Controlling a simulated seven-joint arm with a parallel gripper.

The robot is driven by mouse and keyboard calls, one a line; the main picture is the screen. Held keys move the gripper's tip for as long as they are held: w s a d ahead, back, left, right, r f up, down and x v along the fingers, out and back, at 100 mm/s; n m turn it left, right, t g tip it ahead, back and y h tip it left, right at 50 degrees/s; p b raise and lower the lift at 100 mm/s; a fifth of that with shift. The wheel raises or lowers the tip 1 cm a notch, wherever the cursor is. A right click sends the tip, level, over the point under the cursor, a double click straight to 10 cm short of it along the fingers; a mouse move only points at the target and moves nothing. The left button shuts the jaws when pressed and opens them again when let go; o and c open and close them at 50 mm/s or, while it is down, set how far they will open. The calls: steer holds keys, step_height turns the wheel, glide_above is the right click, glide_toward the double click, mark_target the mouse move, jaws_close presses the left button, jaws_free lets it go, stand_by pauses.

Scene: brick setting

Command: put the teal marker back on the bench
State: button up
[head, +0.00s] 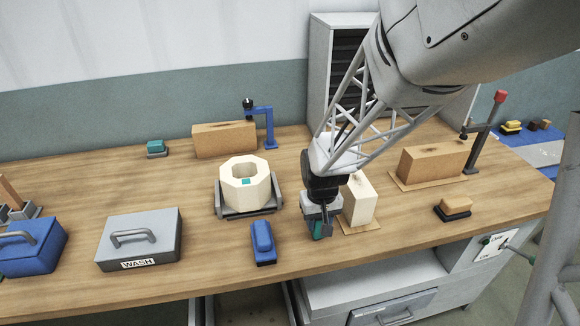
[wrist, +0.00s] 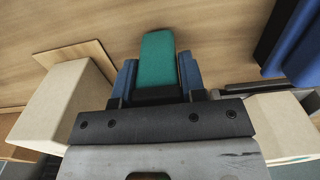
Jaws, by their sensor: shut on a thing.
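My gripper (head: 316,222) is shut on the teal marker (head: 319,232), pointing down over the front part of the wooden bench (head: 180,190). In the wrist view the teal marker (wrist: 159,62) sits between the blue-padded fingers of my gripper (wrist: 159,80). Its teal body reaches out past the fingertips, and a dark part shows at the jaws. The wood of the bench (wrist: 215,15) lies beyond it. I cannot tell whether the marker touches the bench.
A cream block (head: 358,198) on a thin board stands close right of my gripper. Left are a blue block-like tool (head: 262,243) and a cream octagonal piece (head: 240,185) in a grey holder. A grey WASH box (head: 140,240) stands further left.

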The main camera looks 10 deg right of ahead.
steer(key=shift+f, duration=0.1)
steer(key=o, duration=0.7)
steer(key=shift+o, duration=0.2)
step_height(320, 180, up, 12)
steer(key=shift+r, duration=0.15)
stand_by(0.5)
stand_by(0.5)
steer(key=s+r+t, duration=0.1)
steer(key=s+r, duration=0.3)
steer(key=s, duration=0.4)
steer(key=s+a+r+t, duration=0.1)
steer(key=s+r, duration=0.3)
steer(key=s, duration=0.5)
steer(key=shift+s+a+r+t, duration=0.25)
steer(key=shift+a+r+t, duration=0.05)
steer(key=shift+r, duration=0.1)
